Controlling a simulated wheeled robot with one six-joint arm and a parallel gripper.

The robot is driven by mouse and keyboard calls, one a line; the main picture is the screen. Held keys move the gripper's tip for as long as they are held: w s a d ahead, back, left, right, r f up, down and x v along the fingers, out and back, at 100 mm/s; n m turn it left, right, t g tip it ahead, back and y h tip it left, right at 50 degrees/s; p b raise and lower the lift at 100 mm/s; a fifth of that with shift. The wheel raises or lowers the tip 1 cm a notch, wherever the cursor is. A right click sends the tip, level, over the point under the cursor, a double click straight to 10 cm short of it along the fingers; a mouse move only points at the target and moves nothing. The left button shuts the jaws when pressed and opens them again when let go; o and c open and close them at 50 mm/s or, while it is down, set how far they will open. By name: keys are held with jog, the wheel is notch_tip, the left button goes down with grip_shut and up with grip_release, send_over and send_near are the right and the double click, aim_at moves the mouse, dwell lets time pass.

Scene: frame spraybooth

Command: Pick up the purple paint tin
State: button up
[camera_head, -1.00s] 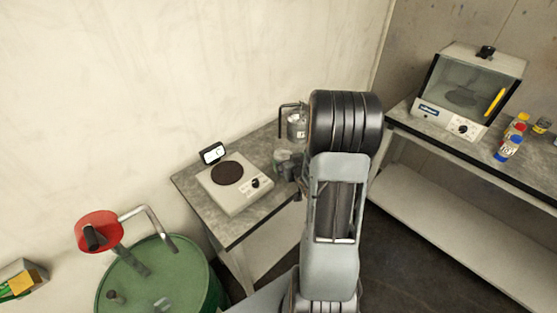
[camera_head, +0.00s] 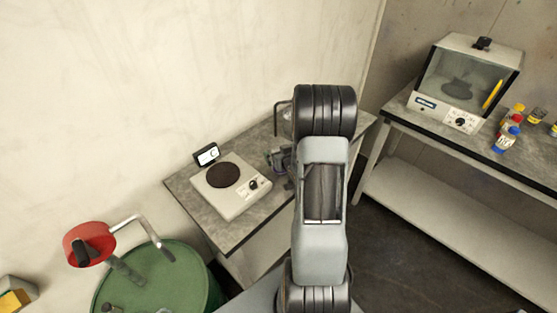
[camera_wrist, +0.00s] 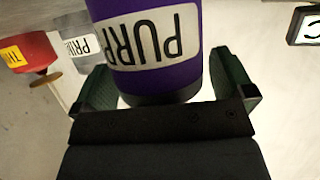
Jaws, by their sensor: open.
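The purple paint tin (camera_wrist: 150,45) fills the upper middle of the wrist view, with a white label reading "PURP" upside down. My gripper (camera_wrist: 163,85) is open, with one green-padded finger on each side of the tin's dark-rimmed end. A gap shows at the right finger; the left finger is close to the tin, and I cannot tell if it touches. The tin's far end is cut off by the frame. In the head view my gripper (camera_head: 281,160) is partly visible over the small bench, and my arm hides the tin.
A grey tin labelled "PRI" (camera_wrist: 80,47) and a red container (camera_wrist: 28,52) stand left of the purple tin. A hotplate (camera_head: 232,186) and a small display (camera_head: 206,154) are on the bench (camera_head: 225,233). A green drum (camera_head: 150,280) stands at lower left.

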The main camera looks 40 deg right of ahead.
jog(key=shift+s, duration=0.1)
jog(key=shift+r, duration=0.1)
jog(key=c, duration=1.1)
jog(key=shift+c, duration=0.2)
